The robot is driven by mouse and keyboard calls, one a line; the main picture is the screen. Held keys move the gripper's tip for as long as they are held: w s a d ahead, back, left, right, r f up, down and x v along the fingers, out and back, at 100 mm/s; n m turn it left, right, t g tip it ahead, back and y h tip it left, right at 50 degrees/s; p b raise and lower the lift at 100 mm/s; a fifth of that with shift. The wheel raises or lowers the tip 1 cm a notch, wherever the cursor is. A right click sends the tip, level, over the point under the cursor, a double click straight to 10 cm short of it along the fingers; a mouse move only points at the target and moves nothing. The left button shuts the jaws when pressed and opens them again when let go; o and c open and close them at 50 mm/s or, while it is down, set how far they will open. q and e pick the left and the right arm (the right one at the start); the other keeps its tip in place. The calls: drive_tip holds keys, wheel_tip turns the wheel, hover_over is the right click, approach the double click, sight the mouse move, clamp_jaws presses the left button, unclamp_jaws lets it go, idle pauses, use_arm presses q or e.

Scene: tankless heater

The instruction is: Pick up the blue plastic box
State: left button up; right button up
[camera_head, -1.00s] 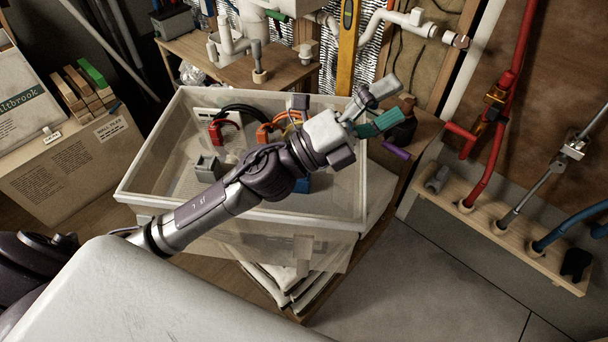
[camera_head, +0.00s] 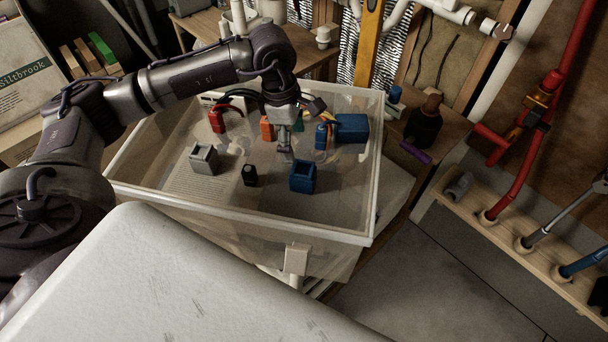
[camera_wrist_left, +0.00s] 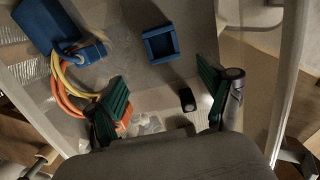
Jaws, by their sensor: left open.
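The blue plastic box (camera_head: 303,178) is a small open-topped cube near the front right of the clear bin's floor, upright and uncovered. It also shows in the left wrist view (camera_wrist_left: 160,44), beyond my fingertips. My left gripper (camera_head: 290,138) points down over the bin, behind and slightly left of the box. In the left wrist view my left gripper (camera_wrist_left: 166,98) has its teal-padded fingers wide apart with nothing held between them. The gripper and the box are apart. My right gripper is not in view.
The clear bin (camera_head: 372,190) has raised walls. It also holds a grey open box (camera_head: 204,158), a small black piece (camera_head: 249,175), a red-handled item (camera_head: 217,121) and a larger blue case (camera_head: 352,128) near coloured cables. Pipes stand at the right.

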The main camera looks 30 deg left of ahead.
use_arm(q)
hover_over(303, 172)
drive_tip(key=a, duration=0.2)
drive_tip(key=f, duration=0.4)
drive_tip(key=shift+w+d+f, duration=0.1)
drive_tip(key=shift+d+f, duration=0.15)
drive_tip(key=shift+d+f+p, duration=0.25)
drive_tip(key=shift+f+p, duration=0.05)
drive_tip(key=shift+f, duration=0.55)
drive_tip(key=shift+d+f+p, duration=0.25)
drive_tip(key=shift+f+p, duration=0.1)
drive_tip(key=shift+f, duration=0.55)
drive_tip(key=shift+d+f+p, duration=0.25)
drive_tip(key=shift+f+p, duration=0.05)
drive_tip(key=shift+f, duration=0.55)
drive_tip(key=c, duration=1.5)
